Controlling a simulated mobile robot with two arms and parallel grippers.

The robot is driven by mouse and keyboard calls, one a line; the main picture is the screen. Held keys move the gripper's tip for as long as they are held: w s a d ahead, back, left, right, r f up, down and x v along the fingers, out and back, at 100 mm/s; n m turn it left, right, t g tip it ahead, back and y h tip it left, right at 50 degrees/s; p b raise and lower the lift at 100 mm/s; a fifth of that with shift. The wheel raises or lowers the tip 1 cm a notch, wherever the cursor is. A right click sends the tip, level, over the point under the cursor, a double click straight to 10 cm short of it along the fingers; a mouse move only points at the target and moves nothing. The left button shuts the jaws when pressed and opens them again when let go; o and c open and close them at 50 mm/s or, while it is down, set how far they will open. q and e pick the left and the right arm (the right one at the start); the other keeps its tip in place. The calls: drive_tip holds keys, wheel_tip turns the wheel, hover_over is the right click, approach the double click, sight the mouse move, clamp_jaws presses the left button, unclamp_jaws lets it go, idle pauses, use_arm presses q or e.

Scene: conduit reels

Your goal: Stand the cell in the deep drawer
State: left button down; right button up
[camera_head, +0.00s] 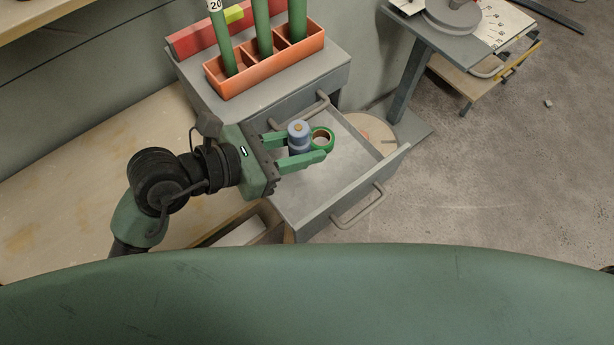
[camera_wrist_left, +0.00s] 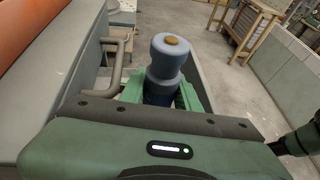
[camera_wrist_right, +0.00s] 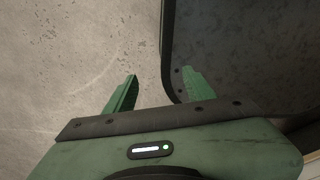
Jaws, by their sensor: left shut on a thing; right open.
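The cell (camera_head: 299,135) is a blue-grey cylinder with a brownish button on its top end. It stands upright between the fingers of my left gripper (camera_head: 303,148), which is shut on it. The cell also shows in the left wrist view (camera_wrist_left: 168,62), its lower part hidden behind my gripper. The cell is over the open grey drawer (camera_head: 335,180); I cannot tell whether its base touches the drawer floor. My right gripper (camera_wrist_right: 158,90) is open and empty in the right wrist view.
An orange divided tray (camera_head: 268,67) with several green tubes stands on the grey cabinet (camera_head: 340,62). The drawer front has a handle (camera_head: 358,207). A wooden bench (camera_head: 130,130) is at left. A grey stand (camera_head: 405,85) is at right; open floor (camera_head: 500,170) lies beyond.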

use_arm(q)
hover_over(305, 186)
wheel_tip(305, 186, down, 8)
drive_tip(key=shift+r+b, duration=0.25)
drive_tip(key=shift+b, duration=0.1)
drive_tip(key=shift+f, duration=0.25)
wheel_tip(305, 186, down, 4)
drive_tip(key=shift+f+b, duration=0.15)
drive_tip(key=shift+b, duration=0.2)
use_arm(e)
drive_tip(key=shift+w+d+f, duration=0.35)
drive_tip(key=shift+d+f, duration=0.45)
drive_tip(key=shift+a, duration=0.1)
use_arm(q)
drive_tip(key=shift+f, duration=0.2)
drive_tip(key=c, duration=1)
unclamp_jaws()
use_arm(e)
drive_tip(key=shift+a, duration=0.25)
